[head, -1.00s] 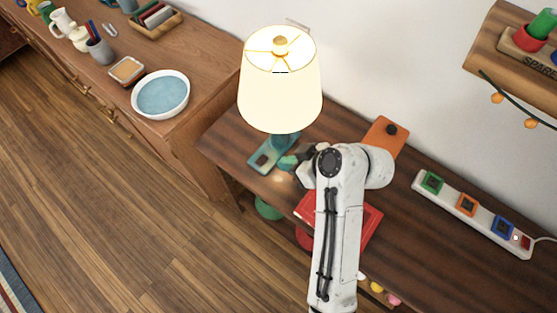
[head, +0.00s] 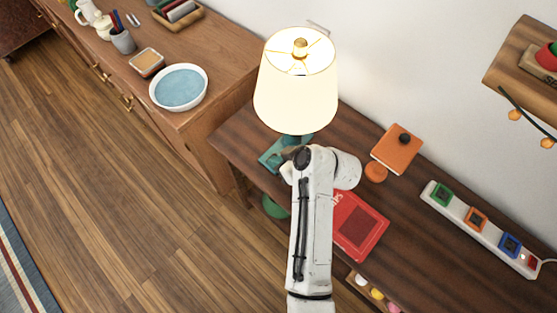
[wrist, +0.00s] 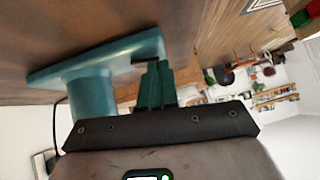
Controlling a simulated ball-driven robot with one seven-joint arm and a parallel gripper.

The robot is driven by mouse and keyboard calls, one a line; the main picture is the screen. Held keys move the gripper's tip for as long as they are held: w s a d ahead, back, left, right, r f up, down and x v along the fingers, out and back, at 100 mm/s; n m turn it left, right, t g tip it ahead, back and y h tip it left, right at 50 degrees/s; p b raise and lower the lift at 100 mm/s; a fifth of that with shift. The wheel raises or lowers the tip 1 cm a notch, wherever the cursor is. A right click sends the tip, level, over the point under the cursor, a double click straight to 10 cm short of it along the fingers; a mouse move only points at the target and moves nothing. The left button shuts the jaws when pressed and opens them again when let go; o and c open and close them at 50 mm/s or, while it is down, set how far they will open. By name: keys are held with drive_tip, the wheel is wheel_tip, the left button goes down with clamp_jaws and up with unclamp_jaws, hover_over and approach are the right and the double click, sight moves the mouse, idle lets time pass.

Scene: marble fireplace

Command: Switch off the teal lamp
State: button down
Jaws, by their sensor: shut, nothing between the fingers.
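The teal lamp has a cream shade (head: 296,95) that looks bright in the head view. Its teal base (head: 272,154) rests on the dark wooden table, partly hidden by the shade and my arm. In the wrist view the base (wrist: 100,55) and thick stem (wrist: 92,95) are close on the left. My gripper (wrist: 156,72) is shut and empty, its teal fingertips by the base's end, beside a small dark part (wrist: 146,58). I cannot tell whether they touch. In the head view my arm hides the gripper.
A red box (head: 358,226), an orange book (head: 397,148) and an orange disc (head: 375,172) lie right of my arm. A power strip (head: 466,218) with green, orange and blue plugs lies farther right. A bowl (head: 179,87) stands on the left cabinet.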

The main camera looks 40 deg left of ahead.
drive_tip(key=shift+f, duration=0.15)
drive_tip(key=shift+s+d+f+n+t+b, duration=0.1)
drive_tip(key=shift+s+f+n+t+b, duration=0.25)
drive_tip(key=shift+f+b, duration=0.2)
drive_tip(key=shift+t, duration=0.35)
drive_tip(key=shift+r, duration=0.15)
drive_tip(key=shift+w, duration=0.1)
drive_tip(key=shift+w+r, duration=0.15)
drive_tip(key=shift+w, duration=0.6)
drive_tip(key=shift+r, duration=0.1)
